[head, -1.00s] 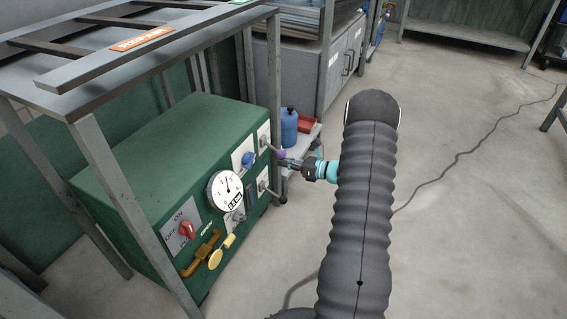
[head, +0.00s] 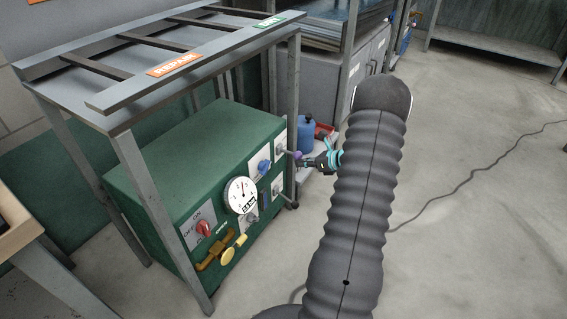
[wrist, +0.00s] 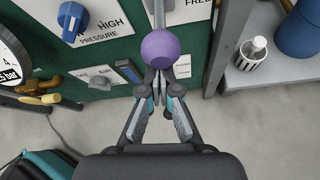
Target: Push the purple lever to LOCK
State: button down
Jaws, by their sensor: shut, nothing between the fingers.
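The purple lever's ball knob (wrist: 160,48) is in the middle of the wrist view, on a grey rod running up to a white plate on the green panel. In the head view the knob (head: 297,155) is a small purple spot at the panel's right end. My gripper (wrist: 160,84) is shut and empty, its fingertips right at the near side of the knob and overlapping it in the picture. I cannot tell whether they touch. In the head view my gripper (head: 307,160) is just right of the knob. The lever's plate lettering is mostly hidden.
The green cabinet (head: 190,150) carries a gauge (head: 240,195), a red switch (head: 204,228), a blue knob (wrist: 72,20) and yellow-handled valve (head: 230,253). A metal rack frame (head: 140,185) stands around it. A blue bottle (head: 305,135) is behind the gripper.

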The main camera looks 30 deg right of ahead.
jog(key=shift+s+d+r+p, duration=0.15)
jog(key=shift+r+p, duration=0.25)
jog(key=shift+r, duration=1.25)
jog(key=shift+w+r, duration=0.35)
jog(key=shift+r, duration=0.35)
jog(key=shift+w+r, duration=0.1)
jog(key=b, duration=0.2)
send_near(297, 152)
jog(key=s, duration=0.2)
jog(key=shift+r, duration=0.3)
